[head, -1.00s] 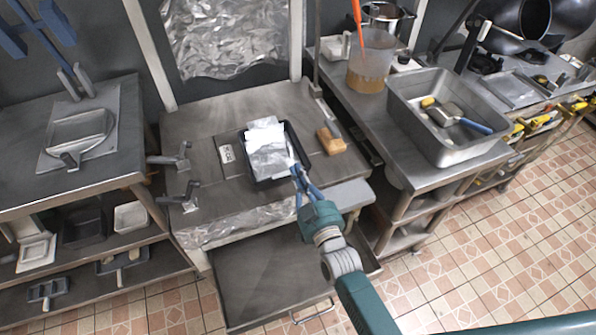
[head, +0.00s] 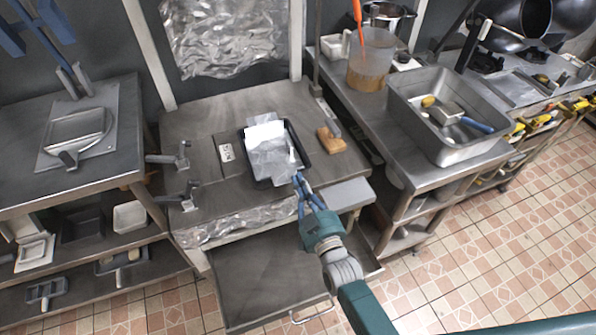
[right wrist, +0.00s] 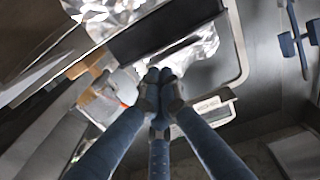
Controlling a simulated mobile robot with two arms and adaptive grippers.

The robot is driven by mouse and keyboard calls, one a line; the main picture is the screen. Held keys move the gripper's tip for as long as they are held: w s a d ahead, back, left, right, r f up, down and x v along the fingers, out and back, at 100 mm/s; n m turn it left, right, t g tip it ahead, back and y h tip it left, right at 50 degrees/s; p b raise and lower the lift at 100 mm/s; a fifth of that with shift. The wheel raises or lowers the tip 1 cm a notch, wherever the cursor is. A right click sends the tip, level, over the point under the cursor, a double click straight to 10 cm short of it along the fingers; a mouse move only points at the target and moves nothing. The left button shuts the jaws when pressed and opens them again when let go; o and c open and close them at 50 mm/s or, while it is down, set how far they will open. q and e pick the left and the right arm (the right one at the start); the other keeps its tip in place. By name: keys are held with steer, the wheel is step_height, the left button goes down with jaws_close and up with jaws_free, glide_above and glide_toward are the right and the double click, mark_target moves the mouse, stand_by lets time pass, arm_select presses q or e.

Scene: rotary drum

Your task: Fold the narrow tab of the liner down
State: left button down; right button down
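The liner (head: 270,158) is a thin pale sheet lying in a dark tray (head: 247,168) on the middle table. A bright white flap (head: 264,132) shows at its far end. A narrow piece (head: 284,179) reaches over the tray's near rim. My right gripper (head: 300,180) is just outside the tray's near right corner, beside this narrow piece. In the right wrist view its blue fingers (right wrist: 158,82) meet at the tips. I see no sheet between them, though the tips hide what is right behind. My left gripper is not in view.
A tan block (head: 331,141) lies right of the tray. Metal clamps (head: 182,158) stand at the table's left edge. A deep steel pan (head: 445,145) and a jug of amber liquid (head: 369,70) stand on the right bench. Crumpled foil (head: 235,226) hangs at the table's front.

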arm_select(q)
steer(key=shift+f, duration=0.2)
arm_select(e)
steer(key=shift+f, duration=0.55)
